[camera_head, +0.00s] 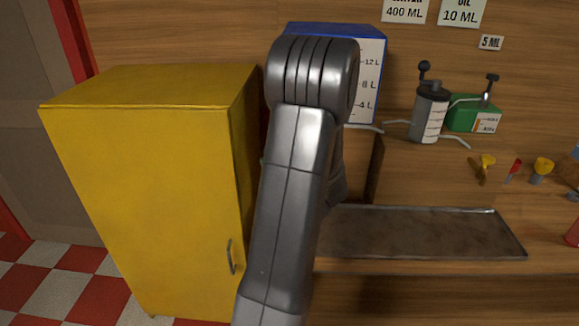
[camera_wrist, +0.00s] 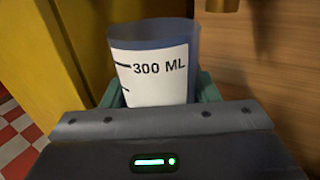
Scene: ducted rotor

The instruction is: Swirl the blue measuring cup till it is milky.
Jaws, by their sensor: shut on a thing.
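The blue measuring cup (camera_wrist: 155,68) stands between the jaws in the wrist view, with a white label reading 300 ML facing the camera. My gripper (camera_wrist: 160,95) is shut on the cup, with its green fingers on both sides of it. The cup looks about upright, and its lower part is hidden behind the gripper body. What is inside the cup cannot be made out. In the head view my arm hides the gripper and the cup.
A yellow cabinet (camera_head: 150,190) stands close on the left. A metal tray (camera_head: 420,233) lies on the wooden bench at right. Behind are a large blue container (camera_head: 369,75), a dispenser with a lever (camera_head: 430,112) and a green box (camera_head: 474,115). A brass spout end shows above right in the wrist view.

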